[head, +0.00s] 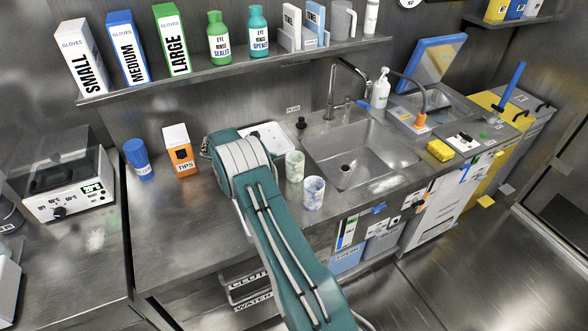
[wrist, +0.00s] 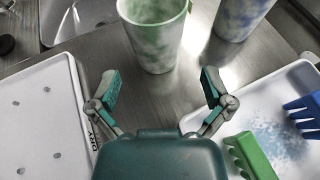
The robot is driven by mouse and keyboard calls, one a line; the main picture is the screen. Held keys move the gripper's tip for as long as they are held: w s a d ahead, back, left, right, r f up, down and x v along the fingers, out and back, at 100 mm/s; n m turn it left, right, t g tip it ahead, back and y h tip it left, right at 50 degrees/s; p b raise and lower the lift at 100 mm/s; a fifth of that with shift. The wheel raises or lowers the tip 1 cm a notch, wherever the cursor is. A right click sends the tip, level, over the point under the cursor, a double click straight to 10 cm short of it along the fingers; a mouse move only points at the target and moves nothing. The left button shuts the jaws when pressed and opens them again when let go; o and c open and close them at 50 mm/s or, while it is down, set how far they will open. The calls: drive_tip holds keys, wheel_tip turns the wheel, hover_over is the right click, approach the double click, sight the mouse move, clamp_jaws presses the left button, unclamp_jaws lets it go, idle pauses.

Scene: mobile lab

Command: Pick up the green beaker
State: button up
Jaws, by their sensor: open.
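The green beaker (head: 294,166), a cup with mottled green and white sides, stands upright on the steel counter, left of the sink. No contact shows. In the head view my arm hides the gripper.
A blue mottled beaker (head: 313,193) stands close to the green one, nearer the counter's front edge. The sink (head: 375,160) lies to the right. In the wrist view, a white tray marked DRY (wrist: 38,120) and another white tray (wrist: 285,85) flank my gripper; green and blue toothed items are at right.

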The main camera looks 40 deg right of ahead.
sight(295, 168)
drive_tip(key=x, duration=0.7)
drive_tip(key=shift+w+d, duration=0.15)
drive_tip(key=c, duration=0.9)
